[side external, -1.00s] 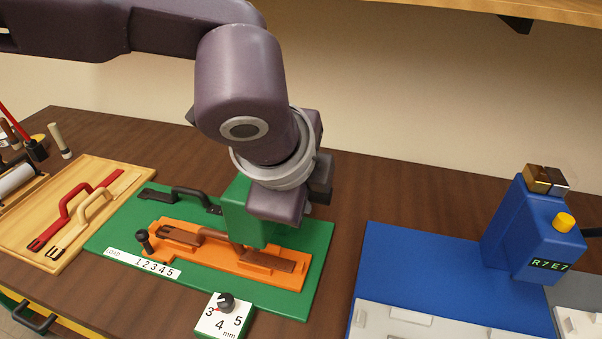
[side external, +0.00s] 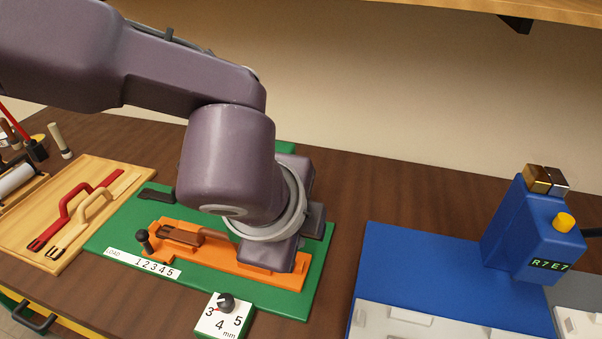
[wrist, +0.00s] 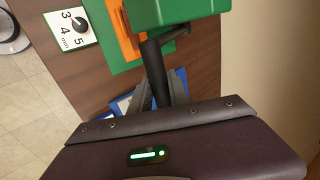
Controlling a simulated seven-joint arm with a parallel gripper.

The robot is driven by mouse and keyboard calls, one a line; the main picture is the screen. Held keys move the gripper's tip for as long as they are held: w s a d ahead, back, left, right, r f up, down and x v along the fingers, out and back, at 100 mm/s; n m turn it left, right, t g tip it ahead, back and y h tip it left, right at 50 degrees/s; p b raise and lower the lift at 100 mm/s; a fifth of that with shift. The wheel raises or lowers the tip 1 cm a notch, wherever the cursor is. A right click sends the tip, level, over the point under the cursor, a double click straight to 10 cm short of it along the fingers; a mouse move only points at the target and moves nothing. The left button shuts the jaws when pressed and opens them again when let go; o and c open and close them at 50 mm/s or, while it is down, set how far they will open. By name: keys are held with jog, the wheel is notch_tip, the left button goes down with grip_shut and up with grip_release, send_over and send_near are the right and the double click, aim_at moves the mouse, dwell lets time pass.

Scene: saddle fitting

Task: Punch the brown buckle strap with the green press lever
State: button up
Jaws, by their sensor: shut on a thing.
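The brown buckle strap (side external: 182,236) lies in the orange fixture (side external: 215,261) on the green press base (side external: 292,299). My wrist hides its right part in the side external view. The green press head (wrist: 178,10) shows at the top of the wrist view; only a bit of green (side external: 285,147) shows behind my arm in the side external view. My gripper (wrist: 159,92) is shut on the dark lever handle (wrist: 154,62), which sits beside the press head. My fingers are hidden in the side external view, and whether the head touches the strap cannot be seen.
A dial (side external: 226,304) stands at the base's front edge. A wooden board (side external: 112,176) with red and beige straps lies at left. A blue machine (side external: 535,235) stands at right. Bare table lies between the green base and the blue machine.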

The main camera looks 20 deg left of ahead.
jog(key=s+f, duration=0.3)
jog(key=f, duration=0.8)
jog(key=shift+s, duration=0.2)
jog(key=shift+o, duration=0.4)
jog(key=shift+f, duration=0.35)
jog(key=shift+o, duration=0.2)
dwell(0.3)
jog(key=shift+d+r, duration=0.1)
jog(key=shift+r, duration=1.6)
jog(key=shift+c, duration=0.6)
